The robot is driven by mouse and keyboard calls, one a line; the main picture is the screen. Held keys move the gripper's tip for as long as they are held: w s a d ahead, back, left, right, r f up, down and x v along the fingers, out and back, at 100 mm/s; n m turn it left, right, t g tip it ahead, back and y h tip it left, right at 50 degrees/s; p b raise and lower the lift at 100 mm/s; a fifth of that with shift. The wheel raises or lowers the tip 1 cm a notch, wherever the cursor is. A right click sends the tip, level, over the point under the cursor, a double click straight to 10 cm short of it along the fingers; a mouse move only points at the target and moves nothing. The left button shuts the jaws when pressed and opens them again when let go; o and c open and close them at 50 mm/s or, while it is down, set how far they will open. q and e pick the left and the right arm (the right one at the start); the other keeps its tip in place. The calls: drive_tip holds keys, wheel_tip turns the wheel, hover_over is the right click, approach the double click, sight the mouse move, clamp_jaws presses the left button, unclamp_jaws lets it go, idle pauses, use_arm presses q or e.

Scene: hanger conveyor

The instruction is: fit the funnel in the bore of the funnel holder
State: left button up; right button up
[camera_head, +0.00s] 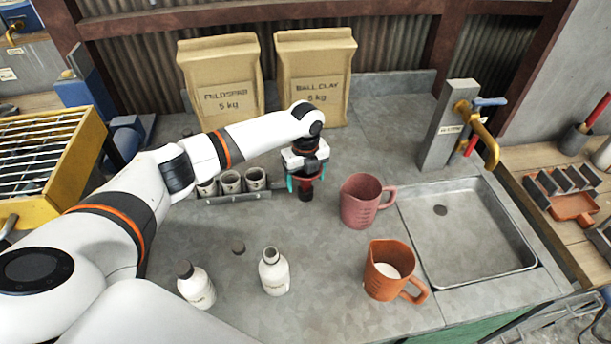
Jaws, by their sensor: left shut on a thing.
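My right gripper is not in view.
A pink jug (361,202) stands close right of the gripper. An orange jug (387,273), an open white bottle (273,273) and a dark-capped bottle (194,286) stand nearer. A sink (470,235) is right. Two paper bags (222,78) stand behind.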

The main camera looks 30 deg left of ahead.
use_arm(q)
drive_tip(key=shift+f+b, duration=0.35)
drive_tip(key=shift+f, duration=0.4)
idle(0.8)
drive_tip(key=o, duration=0.8)
drive_tip(key=shift+c, duration=0.2)
drive_tip(key=shift+o, duration=1.3)
drive_tip(key=shift+r, duration=0.1)
wheel_tip(320, 180, up, 12)
drive_tip(key=shift+f+b, duration=0.1)
drive_tip(key=shift+b, duration=0.75)
